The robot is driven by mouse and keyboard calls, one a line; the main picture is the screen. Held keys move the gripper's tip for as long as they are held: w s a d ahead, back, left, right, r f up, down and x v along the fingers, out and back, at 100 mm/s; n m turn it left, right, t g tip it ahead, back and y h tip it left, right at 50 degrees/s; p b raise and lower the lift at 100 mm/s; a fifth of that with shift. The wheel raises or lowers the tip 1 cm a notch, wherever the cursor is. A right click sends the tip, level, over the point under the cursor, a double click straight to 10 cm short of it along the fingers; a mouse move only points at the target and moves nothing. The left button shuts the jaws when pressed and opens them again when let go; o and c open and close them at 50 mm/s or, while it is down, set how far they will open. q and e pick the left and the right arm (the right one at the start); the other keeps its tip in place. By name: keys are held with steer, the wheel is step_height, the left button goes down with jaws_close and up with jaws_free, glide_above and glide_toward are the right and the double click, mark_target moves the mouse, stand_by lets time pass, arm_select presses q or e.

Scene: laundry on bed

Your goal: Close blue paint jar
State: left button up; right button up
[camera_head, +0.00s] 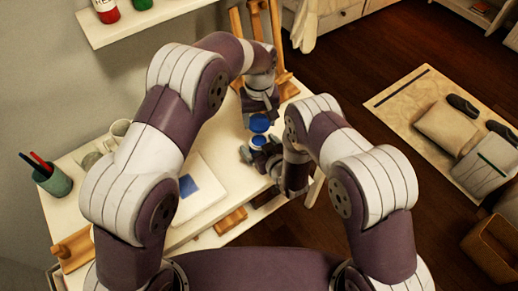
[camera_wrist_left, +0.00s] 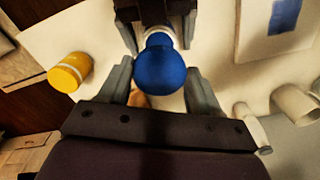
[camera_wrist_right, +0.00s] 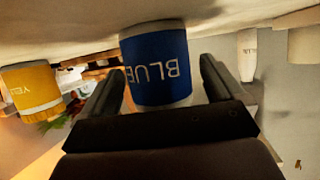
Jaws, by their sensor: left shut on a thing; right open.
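The blue paint jar (camera_head: 258,141) stands at the table's right edge; in the right wrist view the jar (camera_wrist_right: 155,65) shows its BLUE label upside down. My right gripper (camera_head: 262,153) is open, with its fingers on either side of the jar; contact cannot be told. My left gripper (camera_head: 259,110) is shut on the round blue lid (camera_head: 259,124), held just above the jar with its top toward the left wrist camera. In the left wrist view, the lid (camera_wrist_left: 160,70) covers part of the jar, so any small gap between them is hidden.
A yellow jar (camera_wrist_left: 70,72) stands near the blue jar. An easel (camera_head: 285,80) stands behind.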

steer(key=shift+w+a+f, duration=0.1)
steer(key=shift+w+a, duration=0.05)
steer(key=shift+w, duration=0.05)
steer(key=c, duration=1.5)
arm_select(q)
glide_above(259, 143)
steer(key=shift+f, duration=2.5)
steer(key=shift+f, duration=0.85)
steer(key=shift+f, duration=0.6)
